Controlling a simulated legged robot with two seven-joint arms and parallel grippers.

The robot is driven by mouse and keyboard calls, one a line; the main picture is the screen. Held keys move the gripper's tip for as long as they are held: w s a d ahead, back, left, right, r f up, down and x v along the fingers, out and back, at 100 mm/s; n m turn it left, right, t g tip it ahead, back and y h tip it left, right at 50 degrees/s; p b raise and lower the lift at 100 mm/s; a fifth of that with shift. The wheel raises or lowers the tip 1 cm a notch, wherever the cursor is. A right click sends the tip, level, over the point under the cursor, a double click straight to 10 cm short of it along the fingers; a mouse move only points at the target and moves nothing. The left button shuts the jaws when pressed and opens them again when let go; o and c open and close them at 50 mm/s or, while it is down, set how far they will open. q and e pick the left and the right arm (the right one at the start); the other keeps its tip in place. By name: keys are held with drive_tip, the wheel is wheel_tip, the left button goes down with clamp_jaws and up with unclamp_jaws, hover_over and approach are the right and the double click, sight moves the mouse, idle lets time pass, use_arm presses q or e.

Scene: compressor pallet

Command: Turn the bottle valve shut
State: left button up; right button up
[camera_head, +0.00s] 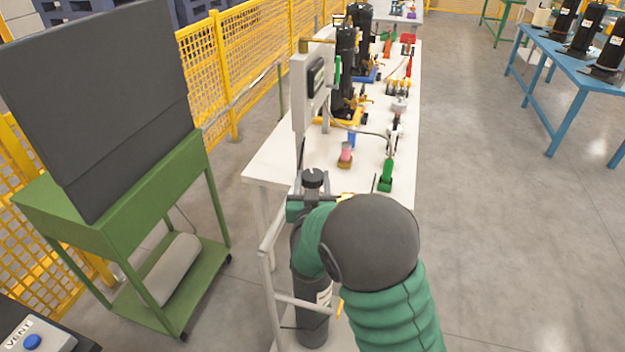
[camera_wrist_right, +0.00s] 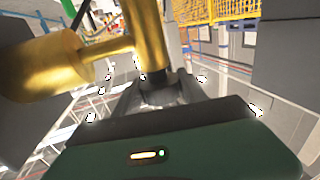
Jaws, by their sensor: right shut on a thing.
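The gas bottle (camera_head: 313,312) is a dark upright cylinder with a pale label, standing in a light metal frame near the end of the white table. A black round knob (camera_head: 312,177) shows at its top. My right arm comes from the bottom and covers much of the bottle's upper part. My right gripper (camera_wrist_right: 158,92) is shut on the bottle valve; in the right wrist view the valve's brass body (camera_wrist_right: 128,38) rises right at the dark fingers. The exact contact is partly hidden. My left gripper is not in view.
The white table (camera_head: 270,162) holds a grey box with a display (camera_head: 313,80), dark compressors (camera_head: 345,70) and several small tools. A green cart (camera_head: 110,225) with a dark panel stands left. A blue bench (camera_head: 560,75) is at right. Floor between is clear.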

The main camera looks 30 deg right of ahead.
drive_tip(key=shift+c, duration=0.2)
drive_tip(key=m+g+h+p, duration=0.1)
drive_tip(key=m+g+h, duration=0.1)
drive_tip(key=m+g+h+p, duration=0.2)
drive_tip(key=g, duration=0.1)
drive_tip(key=shift+w+a+r+h, duration=0.1)
drive_tip(key=shift+a+r+h, duration=0.05)
drive_tip(key=shift+h, duration=0.15)
drive_tip(key=m+g+h+p, duration=0.1)
drive_tip(key=m+g, duration=0.1)
drive_tip(key=shift+g+h, duration=0.3)
drive_tip(key=shift+g, duration=0.1)
drive_tip(key=shift+m+g+h, duration=0.4)
drive_tip(key=shift+m+g, duration=0.6)
drive_tip(key=shift+g, duration=0.2)
drive_tip(key=m+g, duration=0.1)
drive_tip(key=g, duration=0.1)
drive_tip(key=m+g, duration=0.1)
drive_tip(key=g, duration=0.1)
drive_tip(key=shift+f+m+h, duration=0.3)
drive_tip(key=m+g, duration=0.1)
drive_tip(key=g, duration=0.1)
drive_tip(key=shift+w+m+g+b, duration=0.1)
drive_tip(key=shift+m+g+b, duration=0.25)
drive_tip(key=shift+m+g, duration=0.05)
drive_tip(key=shift+r+m+g, duration=0.1)
drive_tip(key=shift+m+g, duration=0.3)
drive_tip(key=shift+g, duration=0.2)
drive_tip(key=shift+r+g, duration=0.1)
drive_tip(key=shift+g, duration=0.2)
